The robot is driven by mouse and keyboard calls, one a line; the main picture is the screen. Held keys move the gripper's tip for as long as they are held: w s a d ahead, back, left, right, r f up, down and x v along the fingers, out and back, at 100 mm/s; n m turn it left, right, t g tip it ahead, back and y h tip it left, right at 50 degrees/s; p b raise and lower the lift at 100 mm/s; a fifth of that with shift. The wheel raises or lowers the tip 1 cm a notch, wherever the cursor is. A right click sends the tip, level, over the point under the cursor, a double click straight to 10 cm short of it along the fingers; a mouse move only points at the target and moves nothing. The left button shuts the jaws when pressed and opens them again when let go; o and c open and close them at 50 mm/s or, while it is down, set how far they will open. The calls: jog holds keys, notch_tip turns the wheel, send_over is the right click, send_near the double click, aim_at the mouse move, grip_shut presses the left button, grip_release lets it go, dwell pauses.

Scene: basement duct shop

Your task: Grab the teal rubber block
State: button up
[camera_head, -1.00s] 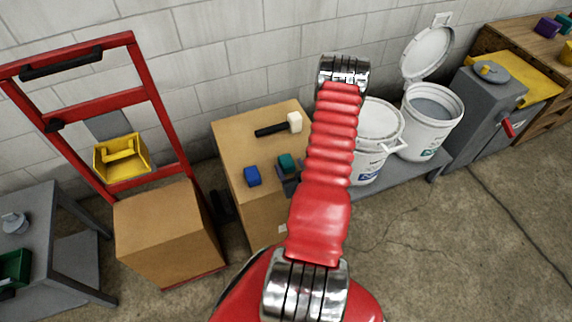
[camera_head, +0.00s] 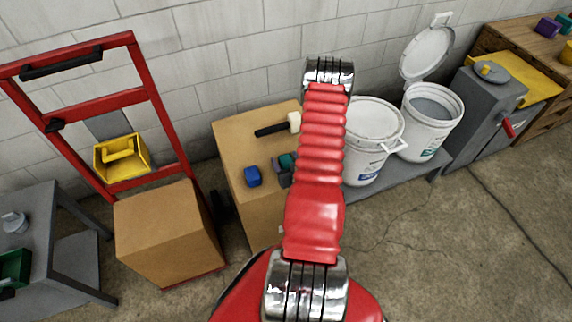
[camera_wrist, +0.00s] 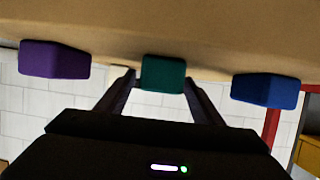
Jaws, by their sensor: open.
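The teal rubber block (camera_wrist: 163,74) is in the middle of the wrist view, on the brown box top. In the head view the same teal block (camera_head: 288,160) shows only in part, beside my red arm. My gripper (camera_wrist: 160,78) is open, with one dark finger on each side of the teal block in the picture. The fingertips reach about level with it; I cannot tell whether they touch it. In the head view my arm hides most of the gripper.
A blue block (camera_wrist: 266,90) and a purple block (camera_wrist: 55,59) flank the teal one. A black-handled mallet (camera_head: 272,130) lies behind on the cardboard box (camera_head: 236,140). White buckets (camera_head: 372,125) stand to the right; a red hand truck (camera_head: 150,95) stands left.

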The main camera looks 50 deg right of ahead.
aim_at(286, 159)
jog(key=shift+c, duration=0.6)
jog(key=c, duration=1)
jog(key=shift+r, duration=5)
